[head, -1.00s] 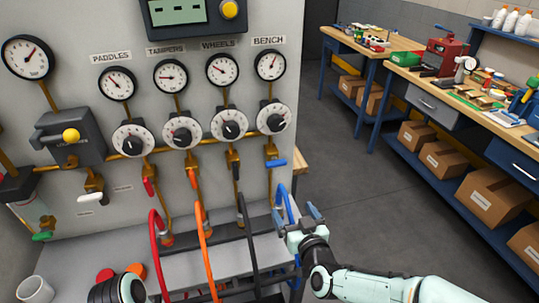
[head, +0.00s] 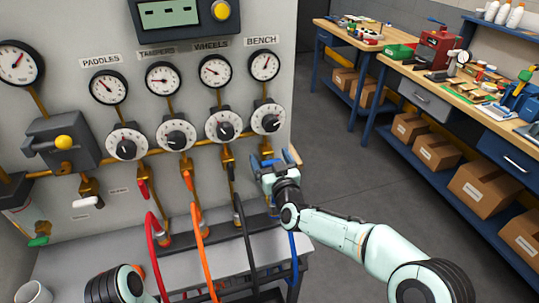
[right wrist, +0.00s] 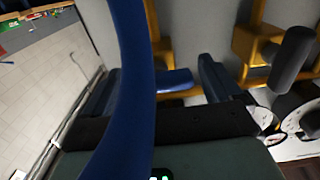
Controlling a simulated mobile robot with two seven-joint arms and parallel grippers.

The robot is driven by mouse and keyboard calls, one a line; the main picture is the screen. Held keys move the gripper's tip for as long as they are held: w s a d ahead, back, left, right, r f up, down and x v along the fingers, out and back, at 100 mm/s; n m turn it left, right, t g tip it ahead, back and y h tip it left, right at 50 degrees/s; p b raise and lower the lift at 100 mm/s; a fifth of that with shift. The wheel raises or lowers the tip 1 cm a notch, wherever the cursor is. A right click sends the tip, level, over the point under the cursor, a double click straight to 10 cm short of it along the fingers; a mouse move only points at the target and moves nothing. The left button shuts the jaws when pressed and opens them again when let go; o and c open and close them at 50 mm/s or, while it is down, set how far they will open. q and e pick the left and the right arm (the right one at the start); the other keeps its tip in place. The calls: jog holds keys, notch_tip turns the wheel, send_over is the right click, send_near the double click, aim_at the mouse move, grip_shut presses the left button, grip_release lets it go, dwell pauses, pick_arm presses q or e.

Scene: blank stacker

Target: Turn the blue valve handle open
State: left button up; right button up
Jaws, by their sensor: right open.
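The blue valve handle (right wrist: 174,80) sits below the BENCH gauge on the panel. In the right wrist view it lies between the two fingers of my open right gripper, with space on both sides. In the head view my right gripper (head: 270,164) is in front of the handle and largely hides it. A blue hose (right wrist: 133,90) crosses close in front of the right wrist camera and hides part of the gripper. The hose also hangs below the gripper in the head view (head: 293,262). Only part of my left arm shows at the lower left; its gripper is out of view.
Red (head: 153,245), orange (head: 201,245) and black (head: 244,240) hoses rise left of my right gripper. Dials (head: 224,125) and gauges (head: 264,66) line the grey panel above. Open floor (head: 365,165) separates the panel from the workbenches at right.

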jog(key=shift+w+a, duration=0.15)
jog(key=shift+w, duration=0.25)
jog(key=c, duration=1)
jog(key=shift+o, duration=0.2)
